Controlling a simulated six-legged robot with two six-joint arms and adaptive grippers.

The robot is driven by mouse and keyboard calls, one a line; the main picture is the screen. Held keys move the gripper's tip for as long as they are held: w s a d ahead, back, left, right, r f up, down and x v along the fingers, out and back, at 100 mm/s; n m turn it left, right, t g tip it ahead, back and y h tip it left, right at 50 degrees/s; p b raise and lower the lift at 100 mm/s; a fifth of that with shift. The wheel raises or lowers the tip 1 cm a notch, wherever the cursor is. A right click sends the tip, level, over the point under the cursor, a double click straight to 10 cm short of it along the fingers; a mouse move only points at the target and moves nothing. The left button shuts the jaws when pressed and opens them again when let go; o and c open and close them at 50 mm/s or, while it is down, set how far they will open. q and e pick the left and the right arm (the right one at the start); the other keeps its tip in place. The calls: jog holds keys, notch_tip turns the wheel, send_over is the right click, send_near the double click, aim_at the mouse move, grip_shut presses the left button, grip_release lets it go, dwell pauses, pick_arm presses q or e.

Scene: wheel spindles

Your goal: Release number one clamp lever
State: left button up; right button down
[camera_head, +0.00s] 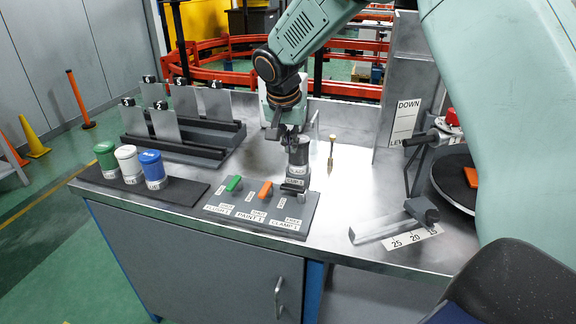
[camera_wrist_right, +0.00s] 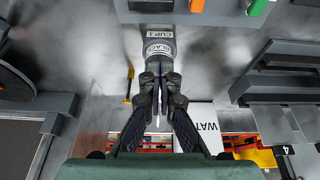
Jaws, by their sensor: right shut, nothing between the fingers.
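A dark panel (camera_head: 262,208) on the bench front carries labels FLUSH 1, PAINT 1 and CLAMP 1. It has a green lever (camera_head: 234,184), an orange lever (camera_head: 266,189) and a grey lever (camera_head: 292,186) in the CLAMP 1 column. The green lever (camera_wrist_right: 258,7) and orange lever (camera_wrist_right: 197,5) show in the wrist view. A grey cup (camera_head: 298,158), labelled BLACK, stands behind the grey lever. My right gripper (camera_head: 283,134) is shut and empty beside and behind the cup. In the wrist view its fingertips (camera_wrist_right: 159,76) point at the cup (camera_wrist_right: 158,44); contact is unclear. My left gripper is out of view.
Green (camera_head: 105,155), white (camera_head: 128,160) and blue (camera_head: 151,166) canisters stand left. A rack (camera_head: 190,146) with upright plates is behind them. A brass spindle (camera_head: 331,156) stands right of the cup. A dark disc (camera_head: 452,180) and number scale (camera_head: 414,237) lie right.

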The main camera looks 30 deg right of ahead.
aim_at(295, 177)
jog(key=b+x, duration=0.1)
jog(key=x, duration=0.9)
jog(key=shift+f, duration=0.1)
jog(key=shift+s+a+r, duration=0.3)
jog(key=shift+s+a, duration=0.45)
jog(key=shift+a, duration=0.15)
jog(key=shift+s+a, duration=0.55)
jog(key=shift+a, duration=0.2)
